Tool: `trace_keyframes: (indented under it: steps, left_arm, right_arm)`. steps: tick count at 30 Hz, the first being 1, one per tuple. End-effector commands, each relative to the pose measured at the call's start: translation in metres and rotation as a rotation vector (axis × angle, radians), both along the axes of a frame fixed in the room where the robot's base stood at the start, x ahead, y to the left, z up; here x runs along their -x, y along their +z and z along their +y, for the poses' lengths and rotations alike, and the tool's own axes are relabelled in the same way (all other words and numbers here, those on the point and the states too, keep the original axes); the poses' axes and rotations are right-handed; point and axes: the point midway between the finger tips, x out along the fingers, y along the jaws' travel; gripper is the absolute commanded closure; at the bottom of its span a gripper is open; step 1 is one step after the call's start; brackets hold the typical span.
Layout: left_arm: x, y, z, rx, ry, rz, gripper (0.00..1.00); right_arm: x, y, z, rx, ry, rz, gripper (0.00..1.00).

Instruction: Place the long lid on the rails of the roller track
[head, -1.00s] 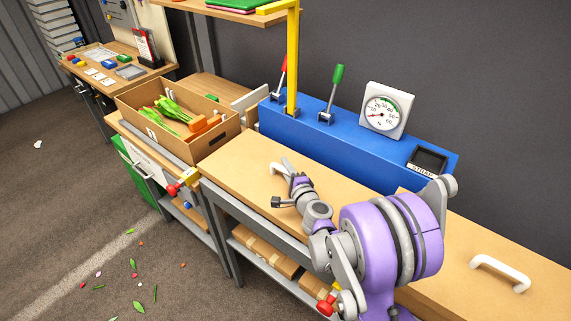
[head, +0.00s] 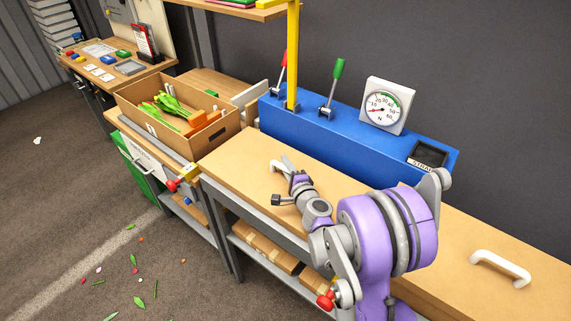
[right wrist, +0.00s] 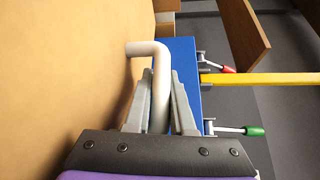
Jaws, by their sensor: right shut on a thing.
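The long lid (head: 235,165) is a pale wooden board that runs along the bench in front of the blue housing. It has two white handles, a near one (head: 500,266) and a far one (head: 277,167). My right gripper (head: 287,166) is shut on the far handle. In the right wrist view the grey fingers (right wrist: 160,95) close around the white handle (right wrist: 160,75), with the lid's surface (right wrist: 70,70) to the left. The roller track's rollers are hidden, and I cannot tell whether the lid touches the rails. My left gripper is out of view.
A cardboard box (head: 205,142) with tulip bunches stands beyond the lid's far end. The blue housing (head: 340,140) with levers and a dial gauge (head: 386,107) borders the back. A yellow post (head: 293,60) rises there. The floor in front is open, with scattered petals.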

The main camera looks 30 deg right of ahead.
Motion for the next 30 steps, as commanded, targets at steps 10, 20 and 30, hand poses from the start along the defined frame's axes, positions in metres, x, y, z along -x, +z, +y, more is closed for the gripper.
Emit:
trace_keyframes:
  steps: [10, 20, 30]
  left_arm:
    - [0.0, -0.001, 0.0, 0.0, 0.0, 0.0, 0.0]
    - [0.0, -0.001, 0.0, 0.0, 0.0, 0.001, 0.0]
    - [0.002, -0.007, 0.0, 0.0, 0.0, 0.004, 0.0]
  right_arm:
    - [0.0, -0.003, 0.0, 0.0, 0.0, 0.0, 0.44]
    - [0.002, -0.003, 0.0, 0.0, 0.0, 0.0, 0.43]
    - [0.057, 0.002, 0.008, 0.001, -0.001, 0.0, 0.43]
